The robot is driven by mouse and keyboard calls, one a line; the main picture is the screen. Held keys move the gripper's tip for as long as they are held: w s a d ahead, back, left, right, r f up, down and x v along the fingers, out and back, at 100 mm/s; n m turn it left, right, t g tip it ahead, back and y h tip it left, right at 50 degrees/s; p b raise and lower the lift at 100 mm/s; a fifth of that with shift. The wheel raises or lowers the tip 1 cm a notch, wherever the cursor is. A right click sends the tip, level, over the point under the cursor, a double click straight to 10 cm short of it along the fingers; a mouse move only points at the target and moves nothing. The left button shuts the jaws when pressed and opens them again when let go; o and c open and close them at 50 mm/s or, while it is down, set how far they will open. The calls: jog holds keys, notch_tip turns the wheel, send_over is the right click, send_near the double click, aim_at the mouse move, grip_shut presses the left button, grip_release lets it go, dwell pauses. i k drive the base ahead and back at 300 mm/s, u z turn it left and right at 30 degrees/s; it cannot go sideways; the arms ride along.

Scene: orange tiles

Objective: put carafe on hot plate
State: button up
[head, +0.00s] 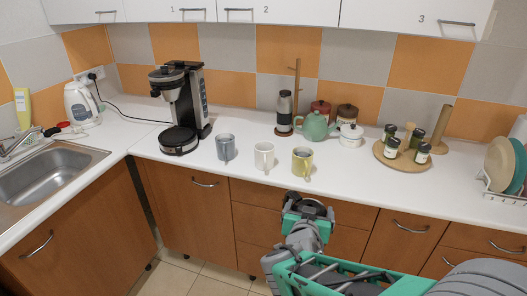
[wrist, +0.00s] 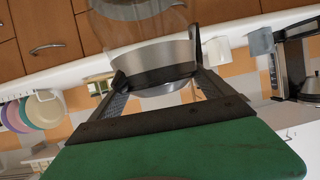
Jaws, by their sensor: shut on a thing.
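The coffee maker (head: 197,100) stands on the left part of the counter. Its round black hot plate (head: 178,138) is bare at its foot. My gripper (head: 308,207) is in front of the counter's edge, below the mugs and to the right of the hot plate. In the wrist view my gripper (wrist: 156,66) is shut on the carafe (wrist: 155,55), which has a clear glass body and a metal band with a dark edge. The carafe is cut off by the picture's top edge. In the head view the carafe is hard to make out at my gripper.
A grey mug (head: 225,147), a white mug (head: 264,155) and a yellow mug (head: 302,161) stand in a row right of the hot plate. A green teapot (head: 315,127) is behind them. A sink (head: 45,178) and kettle (head: 80,104) are at the left.

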aim_at(171, 136)
jog(key=u, duration=0.75)
jog(key=i, duration=0.85)
jog(key=u, duration=0.65)
